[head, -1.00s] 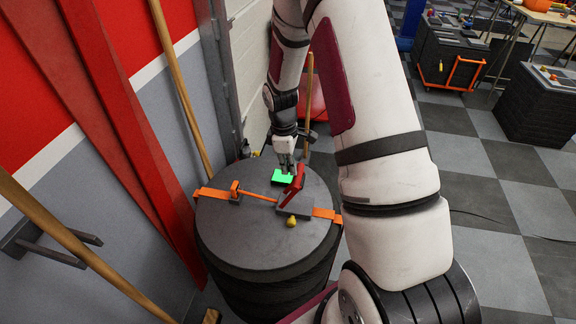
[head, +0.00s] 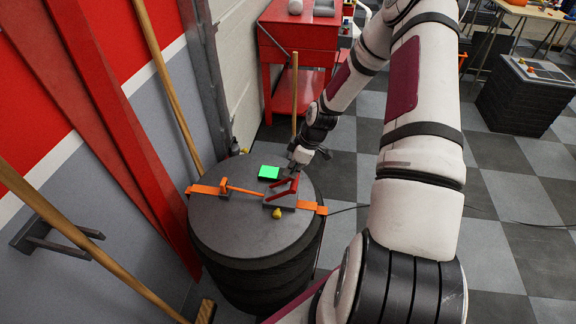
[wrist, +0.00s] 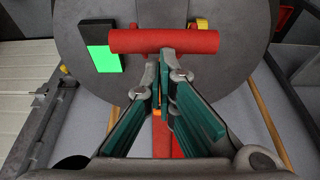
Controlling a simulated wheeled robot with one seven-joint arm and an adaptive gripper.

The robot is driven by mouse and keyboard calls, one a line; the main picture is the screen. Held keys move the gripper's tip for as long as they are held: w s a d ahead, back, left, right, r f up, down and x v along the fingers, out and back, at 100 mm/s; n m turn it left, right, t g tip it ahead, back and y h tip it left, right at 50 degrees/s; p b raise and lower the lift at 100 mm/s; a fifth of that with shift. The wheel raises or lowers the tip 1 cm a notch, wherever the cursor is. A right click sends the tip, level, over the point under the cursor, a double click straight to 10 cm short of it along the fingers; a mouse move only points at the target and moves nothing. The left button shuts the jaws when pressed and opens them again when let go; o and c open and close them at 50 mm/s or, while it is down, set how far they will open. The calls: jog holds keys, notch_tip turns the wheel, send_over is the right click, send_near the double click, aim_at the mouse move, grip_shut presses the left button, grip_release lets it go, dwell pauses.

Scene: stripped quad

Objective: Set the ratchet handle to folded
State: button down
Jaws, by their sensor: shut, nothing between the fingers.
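The ratchet (head: 281,204) sits on the round dark top of a drum-like stand (head: 235,235), between orange straps. Its red handle (head: 288,186) stands up at a tilt from the grey base. In the wrist view the handle's red crossbar (wrist: 140,41) runs across, just beyond my fingertips. My gripper (head: 296,165) is at the handle's upper end; it also shows in the wrist view (wrist: 168,56). Its fingers are together at the tips with nothing between them. Whether the tips touch the crossbar I cannot tell.
A black and green block (head: 268,173) lies on the stand left of my gripper. An orange strap hook (head: 223,186) is farther left and a small yellow piece (head: 277,214) is near the base. A red bench (head: 300,38) stands behind; wooden poles lean nearby.

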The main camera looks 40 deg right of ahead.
jog(key=shift+s+d+f+t+y+p, duration=0.1)
jog(key=shift+s+d+f+t+y, duration=0.6)
jog(key=shift+f, duration=0.7)
jog(key=shift+s+d+f+t+y+p, duration=0.1)
jog(key=shift+s+d+f+t+y, duration=0.4)
jog(key=shift+s+d+f, duration=0.7)
jog(key=shift+s+d+f+t+y+p, duration=0.1)
jog(key=shift+s+d+f+t+y, duration=0.45)
jog(key=shift+f, duration=1.1)
